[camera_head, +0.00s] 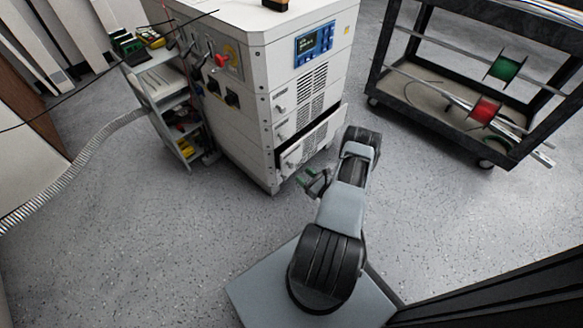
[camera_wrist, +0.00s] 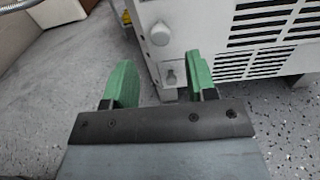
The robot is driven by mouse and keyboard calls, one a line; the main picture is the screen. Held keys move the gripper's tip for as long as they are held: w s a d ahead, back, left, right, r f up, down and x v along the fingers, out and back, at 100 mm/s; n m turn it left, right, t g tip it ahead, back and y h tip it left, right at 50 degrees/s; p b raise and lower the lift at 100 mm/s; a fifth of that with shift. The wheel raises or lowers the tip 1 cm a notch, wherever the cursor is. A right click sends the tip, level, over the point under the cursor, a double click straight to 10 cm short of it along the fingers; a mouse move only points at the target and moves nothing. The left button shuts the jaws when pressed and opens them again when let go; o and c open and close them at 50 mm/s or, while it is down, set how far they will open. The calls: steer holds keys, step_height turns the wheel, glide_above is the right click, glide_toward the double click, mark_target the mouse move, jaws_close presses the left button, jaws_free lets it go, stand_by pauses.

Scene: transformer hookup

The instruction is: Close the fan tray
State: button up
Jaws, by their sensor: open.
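The fan tray (camera_head: 303,153) is the lowest drawer in the front of the white cabinet (camera_head: 247,85). It stands partly pulled out, with a dark gap above its vented front. My gripper (camera_head: 314,181) is low in front of the tray, apart from it. In the wrist view my gripper (camera_wrist: 160,80) shows two green fingers spread wide with nothing between them. Beyond them is a white vented front (camera_wrist: 200,30) with a round knob (camera_wrist: 159,34) and a small latch-like fitting (camera_wrist: 171,76). The right finger overlaps this front in the picture; I cannot tell whether they touch.
Two closed vented drawers sit above the tray, below a blue display panel (camera_head: 314,43). A small shelf cart (camera_head: 172,105) stands against the cabinet's left side. A black-framed cart (camera_head: 450,100) with green and red spools stands at the right.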

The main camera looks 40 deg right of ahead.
mark_target(292, 164)
steer(key=w, duration=0.2)
steer(key=w+a+b, duration=0.1)
steer(key=w, duration=0.4)
steer(key=shift+w+a+b, duration=0.15)
steer(key=shift+w+b, duration=0.15)
jaws_close()
